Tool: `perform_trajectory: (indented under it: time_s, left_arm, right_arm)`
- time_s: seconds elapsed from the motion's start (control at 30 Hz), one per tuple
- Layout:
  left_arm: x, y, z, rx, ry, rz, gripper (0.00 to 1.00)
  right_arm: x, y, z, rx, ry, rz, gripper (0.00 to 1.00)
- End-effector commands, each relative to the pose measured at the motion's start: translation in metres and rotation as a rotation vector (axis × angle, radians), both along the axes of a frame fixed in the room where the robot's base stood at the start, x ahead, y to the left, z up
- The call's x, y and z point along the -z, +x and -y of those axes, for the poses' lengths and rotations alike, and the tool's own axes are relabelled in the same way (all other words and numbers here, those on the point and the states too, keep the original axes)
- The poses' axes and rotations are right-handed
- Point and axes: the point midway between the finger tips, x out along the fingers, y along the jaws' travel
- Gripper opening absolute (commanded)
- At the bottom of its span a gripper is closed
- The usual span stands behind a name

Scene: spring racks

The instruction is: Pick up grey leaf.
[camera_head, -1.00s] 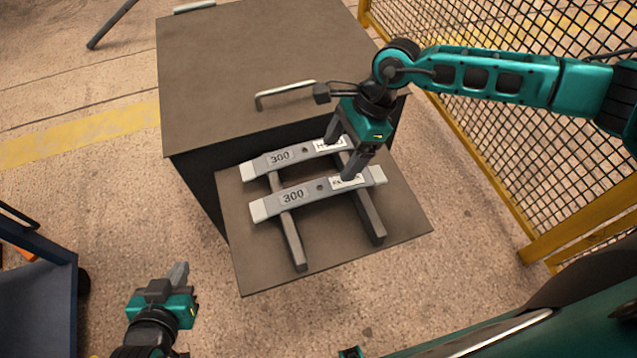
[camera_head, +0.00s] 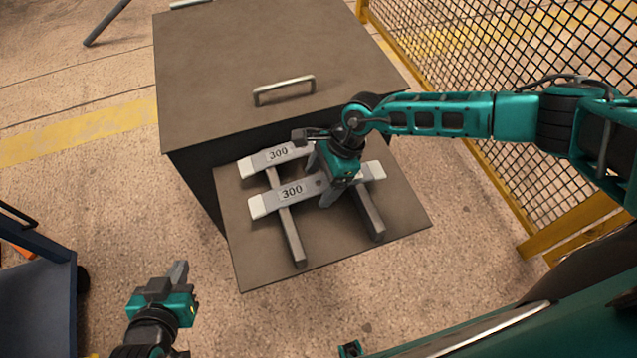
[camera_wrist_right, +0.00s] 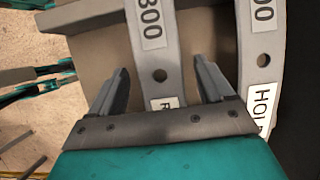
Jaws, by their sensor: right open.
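Two grey leaves marked 300 lie across two dark bars on a brown board. The near leaf (camera_head: 292,192) and the far leaf (camera_head: 279,154) are roughly parallel, each with a pale left end. My right gripper (camera_head: 326,199) is open over the near leaf, right of its 300 mark. In the right wrist view the fingers (camera_wrist_right: 162,88) stand on either side of the near leaf (camera_wrist_right: 160,50), with the far leaf (camera_wrist_right: 262,45) outside to the right. My gripper covers part of both leaves and their labels. My left gripper (camera_head: 180,276) is at lower left, away from the leaves.
A brown-topped cabinet (camera_head: 220,70) with a metal handle (camera_head: 284,89) stands behind. A yellow-framed mesh fence (camera_head: 470,90) is at right, a blue cart (camera_head: 40,290) at left.

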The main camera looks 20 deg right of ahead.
Motion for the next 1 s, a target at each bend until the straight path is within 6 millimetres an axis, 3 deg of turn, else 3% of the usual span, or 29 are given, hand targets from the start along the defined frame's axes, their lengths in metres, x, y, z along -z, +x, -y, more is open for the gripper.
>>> perform_trajectory:
  time_s: [0.1,0.9,1.0]
  left_arm:
    - [-0.0005,0.0009,0.0,0.0,0.0,0.002,0.0]
    - [-0.0021,0.0034,0.0,0.0,0.0,0.008,0.0]
    - [-0.002,0.003,0.0,0.0,0.0,0.007,0.0]
  right_arm:
    - [-0.0002,0.0,0.0002,0.0,0.0,0.0,0.8]
    - [-0.0008,0.0001,0.0004,0.001,0.0,0.0,0.03]
    - [-0.0008,0.0,0.0004,0.001,0.0,0.0,0.0]
